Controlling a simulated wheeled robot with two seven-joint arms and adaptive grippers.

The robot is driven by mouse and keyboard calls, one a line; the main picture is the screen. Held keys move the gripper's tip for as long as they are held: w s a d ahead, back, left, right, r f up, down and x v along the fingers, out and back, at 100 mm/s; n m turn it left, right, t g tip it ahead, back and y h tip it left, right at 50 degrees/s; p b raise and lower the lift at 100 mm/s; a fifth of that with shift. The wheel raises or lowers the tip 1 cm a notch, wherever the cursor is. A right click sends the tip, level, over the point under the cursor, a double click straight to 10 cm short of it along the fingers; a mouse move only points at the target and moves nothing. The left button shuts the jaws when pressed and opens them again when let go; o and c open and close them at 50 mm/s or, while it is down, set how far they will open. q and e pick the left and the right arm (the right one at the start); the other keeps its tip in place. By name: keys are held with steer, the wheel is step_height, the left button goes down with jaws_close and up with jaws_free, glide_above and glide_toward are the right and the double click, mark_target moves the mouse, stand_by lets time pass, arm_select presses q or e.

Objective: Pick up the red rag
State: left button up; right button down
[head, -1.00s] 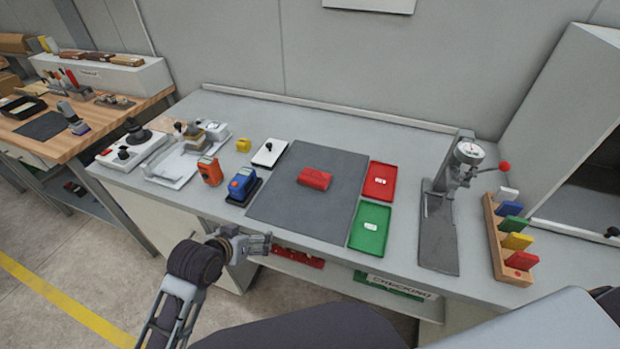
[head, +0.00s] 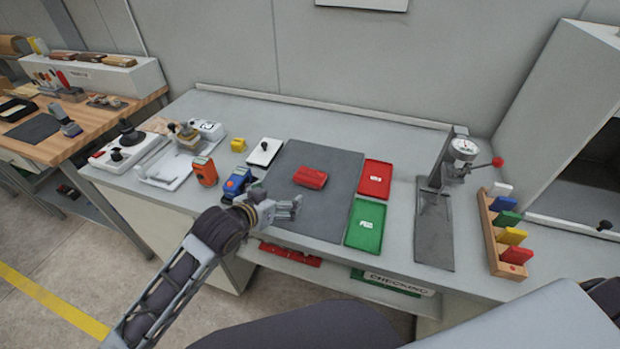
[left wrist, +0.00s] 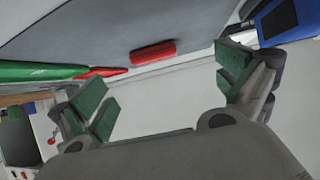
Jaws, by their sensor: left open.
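The red rag (head: 310,177) lies folded on the dark grey mat (head: 291,224) in the middle of the bench. It also shows in the left wrist view (left wrist: 153,52), beyond the fingers and apart from them. My left gripper (head: 297,206) is over the front part of the mat, nearer to me than the rag. In the left wrist view my left gripper (left wrist: 165,93) has its green-padded fingers wide apart with nothing between them. My right gripper is not in view.
A blue device (head: 237,182) stands just left of my left gripper, with an orange device (head: 204,171) behind it. A red tray (head: 375,179) and a green tray (head: 364,226) lie right of the mat. A gauge stand (head: 434,225) and a rack of coloured cards (head: 490,232) are farther right.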

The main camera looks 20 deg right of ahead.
arm_select(q)
steer(key=shift+w+d+r+m+h, duration=0.25)
steer(key=shift+w+d+r, duration=0.1)
steer(key=shift+d, duration=0.2)
steer(key=shift+w+d+r+m+h, duration=0.15)
steer(key=shift+w+d+r+m, duration=0.15)
steer(key=shift+d, duration=0.25)
steer(key=shift+w+d, duration=0.1)
glide_toward(309, 176)
steer(key=shift+x, duration=2)
steer(key=shift+w, duration=0.25)
steer(key=shift+d+f, duration=0.1)
steer(key=shift+x, duration=2.55)
steer(key=shift+s, duration=0.1)
steer(key=c, duration=0.8)
